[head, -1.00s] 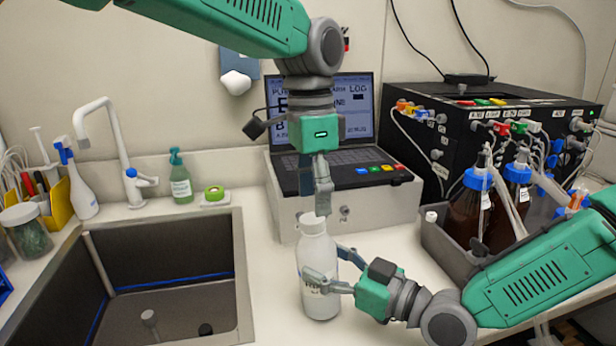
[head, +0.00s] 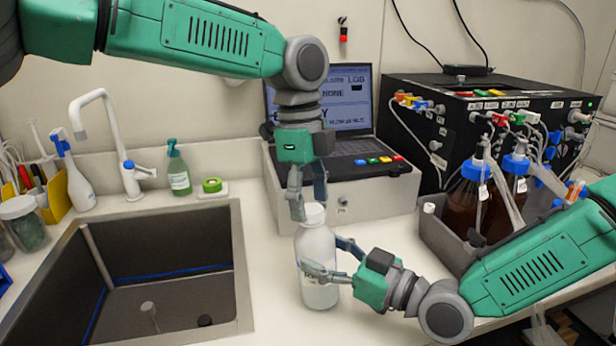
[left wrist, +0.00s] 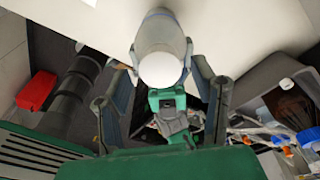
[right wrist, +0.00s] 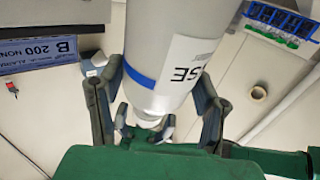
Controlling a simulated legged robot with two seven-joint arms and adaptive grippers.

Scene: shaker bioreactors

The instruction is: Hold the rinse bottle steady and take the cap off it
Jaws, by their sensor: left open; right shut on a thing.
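The white rinse bottle (head: 318,262) stands upright on the counter, right of the sink. Its white cap (head: 313,214) is on its neck; it also shows as a pale disc in the left wrist view (left wrist: 160,70). My right gripper (head: 328,258) is shut around the bottle's body from the right. The right wrist view shows its fingers on both sides of the bottle (right wrist: 165,55), with a blue band and part of a label visible. My left gripper (head: 308,205) points down over the cap, open, with its fingers apart at either side; finger contact cannot be told.
The sink (head: 238,270) lies left of the bottle. Behind the bottle is a light box (head: 365,205) bearing a laptop (head: 350,105). Brown bottles stand in a grey tray (head: 440,235) at right, near my right arm. A green soap bottle (head: 179,178) stands behind the sink.

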